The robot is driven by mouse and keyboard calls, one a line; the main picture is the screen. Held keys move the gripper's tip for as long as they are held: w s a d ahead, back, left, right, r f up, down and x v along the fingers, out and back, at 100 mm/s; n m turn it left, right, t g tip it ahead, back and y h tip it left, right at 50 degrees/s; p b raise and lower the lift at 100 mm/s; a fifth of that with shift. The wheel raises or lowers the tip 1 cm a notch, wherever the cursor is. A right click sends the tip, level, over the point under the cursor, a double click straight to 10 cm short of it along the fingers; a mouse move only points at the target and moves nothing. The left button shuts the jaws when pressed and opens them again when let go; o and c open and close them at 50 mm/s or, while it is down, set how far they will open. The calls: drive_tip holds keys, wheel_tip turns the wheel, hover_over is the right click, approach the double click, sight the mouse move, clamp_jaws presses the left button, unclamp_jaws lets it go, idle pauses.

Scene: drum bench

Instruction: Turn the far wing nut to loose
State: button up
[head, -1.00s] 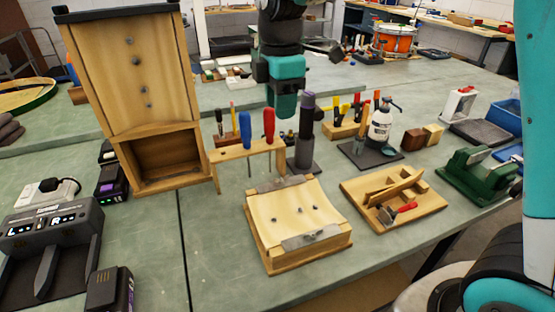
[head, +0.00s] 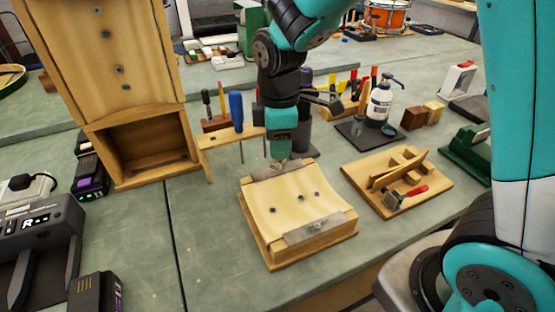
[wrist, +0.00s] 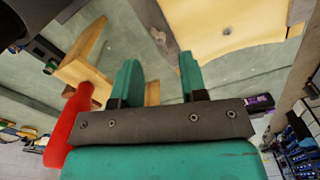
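The shell holder (head: 262,245) is a wooden block with a curved pale panel (head: 290,203) under two grey clamp bars. The far bar (head: 262,174) also shows in the wrist view (wrist: 147,12), with the small metal far wing nut (wrist: 158,37) on it. In the head view my gripper mostly hides that nut. The near wing nut (head: 314,226) sits on the near bar. My gripper (head: 281,157) points down at the far bar. In the wrist view its two fingers (wrist: 158,66) are apart with nothing between them; the nut appears just beyond their tips. Contact cannot be told.
A wooden tool rack with a blue-handled screwdriver (head: 237,112) stands close behind left; a red handle (wrist: 68,125) is close beside my gripper in the wrist view. A board with tools (head: 420,197) lies right. A tall wooden cabinet (head: 108,60) stands left.

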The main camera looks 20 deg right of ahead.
sight(279, 166)
wheel_tip(279, 166, down, 5)
drive_tip(key=shift+r, duration=0.1)
idle(0.3)
clamp_jaws()
